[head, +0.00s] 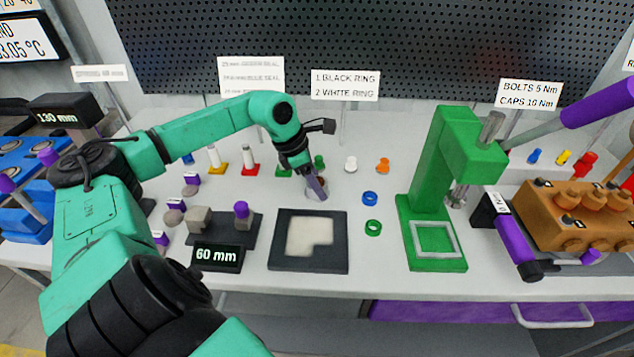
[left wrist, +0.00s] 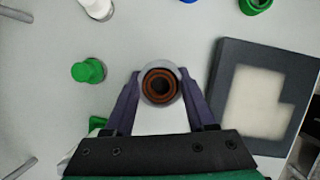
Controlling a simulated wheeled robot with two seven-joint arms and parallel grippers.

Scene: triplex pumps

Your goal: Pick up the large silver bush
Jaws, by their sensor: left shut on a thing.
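The large silver bush (left wrist: 160,69) is a short grey ring with a brown, dark-centred inside, seen from above in the left wrist view. My left gripper (left wrist: 160,88) is shut on it, one purple finger on each side. In the head view the left gripper (head: 317,188) points down at the bush, low over the white table behind the black-framed tray. The fingers partly hide the bush there, and I cannot tell whether it touches the table. My right gripper is not in view.
The black-framed tray (head: 280,255) lies just in front. Small coloured parts line the back. A brown pump block (head: 575,215) is far right.

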